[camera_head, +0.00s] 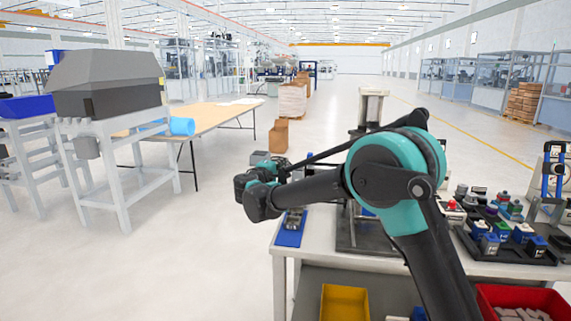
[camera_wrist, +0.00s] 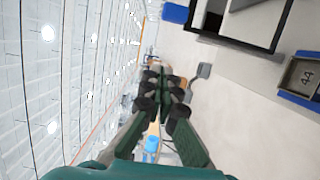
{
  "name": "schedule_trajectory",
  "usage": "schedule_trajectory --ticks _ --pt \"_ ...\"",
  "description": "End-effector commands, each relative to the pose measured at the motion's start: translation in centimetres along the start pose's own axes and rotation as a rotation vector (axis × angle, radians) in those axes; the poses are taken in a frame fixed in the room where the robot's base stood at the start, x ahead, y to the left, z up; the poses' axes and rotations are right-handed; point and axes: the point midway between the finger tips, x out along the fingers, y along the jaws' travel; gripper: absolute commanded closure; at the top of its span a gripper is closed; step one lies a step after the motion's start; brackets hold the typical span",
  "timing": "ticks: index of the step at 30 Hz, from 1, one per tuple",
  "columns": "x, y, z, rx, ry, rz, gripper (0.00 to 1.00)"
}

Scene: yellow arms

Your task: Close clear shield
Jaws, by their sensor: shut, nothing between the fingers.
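A grey machine (camera_head: 373,100) with a dark base plate stands on the workbench, partly hidden behind my arm. I cannot make out a clear shield on it in the head view. In the wrist view, a black-edged frame (camera_wrist: 244,43) at the top right may be part of this machine or its shield; its open or closed state is unclear. My gripper (camera_wrist: 162,82) is shut and empty, apart from the frame. In the head view, my wrist is left of the machine, above the bench's left edge, and its fingertips are hard to make out.
The workbench (camera_head: 315,257) holds a blue tray (camera_head: 290,236) at left and a black rack with several small parts (camera_head: 510,245) at right. A yellow bin (camera_head: 344,303) and red bin (camera_head: 522,301) are below. The floor left of the bench is clear.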

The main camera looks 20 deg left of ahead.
Motion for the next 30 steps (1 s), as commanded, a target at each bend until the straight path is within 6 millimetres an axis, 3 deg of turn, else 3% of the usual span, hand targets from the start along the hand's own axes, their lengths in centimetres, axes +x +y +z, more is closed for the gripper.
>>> schedule_trajectory --ticks 11,18,30 --pt "7.6 -0.1 0.1 0.001 -0.003 -0.001 1.0" --pt "7.9 0.0 3.3 0.001 -0.001 -0.002 1.0" --pt "8.1 0.0 4.0 0.001 -0.001 -0.002 1.0"
